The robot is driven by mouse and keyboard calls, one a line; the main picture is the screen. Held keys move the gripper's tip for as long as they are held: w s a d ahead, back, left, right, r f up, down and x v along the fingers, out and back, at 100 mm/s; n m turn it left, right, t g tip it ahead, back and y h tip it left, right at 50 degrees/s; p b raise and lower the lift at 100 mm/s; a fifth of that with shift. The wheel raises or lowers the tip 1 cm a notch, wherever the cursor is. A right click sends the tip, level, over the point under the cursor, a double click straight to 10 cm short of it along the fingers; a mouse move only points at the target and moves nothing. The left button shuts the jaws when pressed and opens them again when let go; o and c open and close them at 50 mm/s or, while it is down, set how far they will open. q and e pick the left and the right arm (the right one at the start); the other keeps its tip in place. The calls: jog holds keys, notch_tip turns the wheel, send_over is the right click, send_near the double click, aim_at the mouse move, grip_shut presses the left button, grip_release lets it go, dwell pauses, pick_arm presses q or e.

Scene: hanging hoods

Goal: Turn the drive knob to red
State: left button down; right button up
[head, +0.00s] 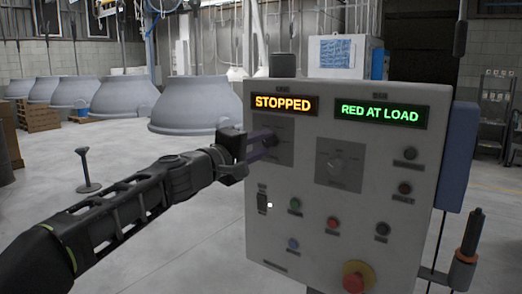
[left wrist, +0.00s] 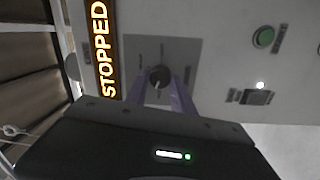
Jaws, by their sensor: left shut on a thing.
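The left knob (left wrist: 160,76), under the orange STOPPED display (head: 283,104), is round and dark with a pale pointer mark. My left gripper (head: 270,141) reaches it from the left, and its purple fingers are shut on its two sides. In the head view the fingers mostly hide this knob. The plate labels are too small to read, so I cannot tell which setting the held knob points to.
Below the knobs are several small buttons, a rocker switch (head: 262,202) and a red mushroom button (head: 357,276) on a yellow base. A blue box (head: 458,155) hangs on the panel's right side.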

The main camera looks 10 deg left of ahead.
pick_arm(q)
jog(key=n+b, duration=0.1)
jog(key=n, duration=0.3)
jog(key=shift+f, duration=0.1)
jog(key=shift+n, duration=0.4)
jog(key=c, duration=1.1)
grip_release()
jog(key=b+v, duration=0.2)
jog(key=v, duration=0.5)
jog(key=shift+s+f, duration=0.15)
jog(key=shift+s, duration=0.3)
